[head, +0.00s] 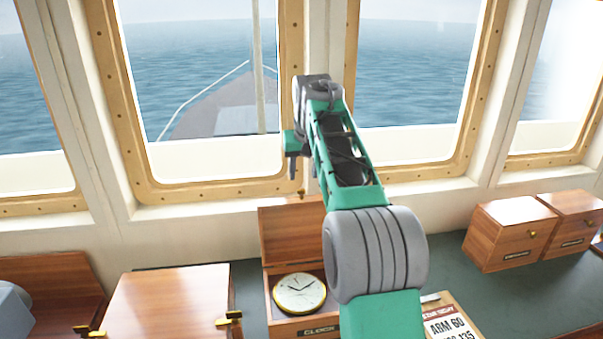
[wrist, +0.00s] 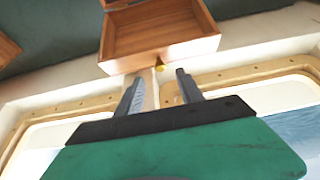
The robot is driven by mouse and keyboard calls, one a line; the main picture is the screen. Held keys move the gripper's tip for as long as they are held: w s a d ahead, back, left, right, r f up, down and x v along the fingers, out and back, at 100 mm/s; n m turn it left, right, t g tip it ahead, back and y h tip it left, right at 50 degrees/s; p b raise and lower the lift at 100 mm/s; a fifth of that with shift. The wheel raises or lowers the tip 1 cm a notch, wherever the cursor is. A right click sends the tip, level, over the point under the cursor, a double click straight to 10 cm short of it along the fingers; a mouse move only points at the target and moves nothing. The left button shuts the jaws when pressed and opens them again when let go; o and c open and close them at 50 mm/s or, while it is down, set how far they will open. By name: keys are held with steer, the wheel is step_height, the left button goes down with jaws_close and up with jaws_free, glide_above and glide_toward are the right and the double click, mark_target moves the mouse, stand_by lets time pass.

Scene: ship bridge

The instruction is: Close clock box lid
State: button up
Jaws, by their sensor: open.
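The wooden clock box (head: 283,328) stands on the counter below the windows, with a "CLOCK" label on its front. A round clock with a white dial and gold rim (head: 300,293) sits in it. Its lid (head: 292,232) stands raised at the back, open. My gripper (head: 302,178) is above and behind the lid, in front of the window post, open and empty, fingers pointing down. In the wrist view the gripper (wrist: 156,75) points at the lid's edge (wrist: 165,58), with a small brass knob (wrist: 159,68) between the fingertips, apart from them. My arm hides the box's right side.
A larger wooden box (head: 165,300) with brass latches stands left of the clock box. Two closed wooden boxes (head: 510,230) (head: 575,220) stand at the right. A printed card (head: 447,320) lies right of my arm. The window wall is close behind.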

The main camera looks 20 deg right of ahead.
mark_target(302, 190)
steer(key=p+x, duration=0.1)
steer(key=x, duration=0.6)
steer(key=shift+w+f, duration=0.2)
steer(key=shift+w, duration=0.1)
steer(key=shift+c, duration=0.2)
steer(key=shift+d, duration=0.1)
jaws_close()
stand_by(0.7)
